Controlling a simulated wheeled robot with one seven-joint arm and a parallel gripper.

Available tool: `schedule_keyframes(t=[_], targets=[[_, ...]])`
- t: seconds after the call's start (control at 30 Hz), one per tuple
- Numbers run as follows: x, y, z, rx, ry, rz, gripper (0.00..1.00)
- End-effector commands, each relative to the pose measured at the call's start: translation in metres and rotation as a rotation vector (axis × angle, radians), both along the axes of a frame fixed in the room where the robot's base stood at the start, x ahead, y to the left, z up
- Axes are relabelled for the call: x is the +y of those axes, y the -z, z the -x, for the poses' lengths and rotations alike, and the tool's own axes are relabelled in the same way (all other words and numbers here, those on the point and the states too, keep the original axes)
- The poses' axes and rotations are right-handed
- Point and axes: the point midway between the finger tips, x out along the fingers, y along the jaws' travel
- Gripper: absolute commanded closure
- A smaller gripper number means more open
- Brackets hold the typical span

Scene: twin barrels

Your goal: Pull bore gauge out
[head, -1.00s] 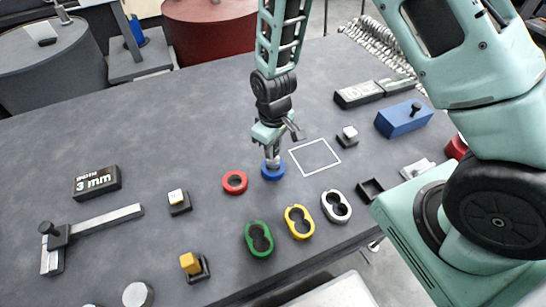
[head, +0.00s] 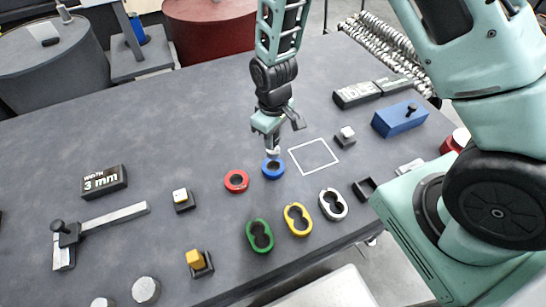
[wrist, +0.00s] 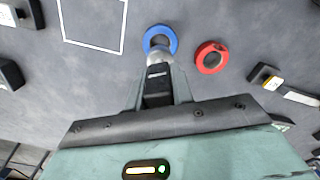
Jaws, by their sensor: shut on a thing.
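My gripper (head: 268,136) is shut on the bore gauge (head: 273,152), a small pale metal piece pointing down from the fingers. In the wrist view the silver gauge (wrist: 157,57) shows between the fingers, by the near rim of the blue ring. The blue ring (head: 273,176) lies flat on the grey table, and its dark hole shows in the head view. The gauge tip appears at or just above the ring's far rim. Whether any of it is still inside the hole is hard to tell.
A red ring (head: 236,189) lies just left of the blue one. A white outlined square (head: 313,157) is empty at the right. A sign (head: 104,181) reads "WIDTH 3 mm".

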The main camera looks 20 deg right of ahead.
Motion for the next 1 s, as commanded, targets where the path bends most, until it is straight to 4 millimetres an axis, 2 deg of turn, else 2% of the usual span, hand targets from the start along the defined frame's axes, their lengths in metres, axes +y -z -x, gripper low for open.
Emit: schedule_keyframes(t=[0.8, 1.0], targets=[[0.0, -0.041, 0.0, 0.0, 0.001, 0.0, 1.0], [0.0, -0.042, 0.0, 0.0, 0.001, 0.0, 1.0]])
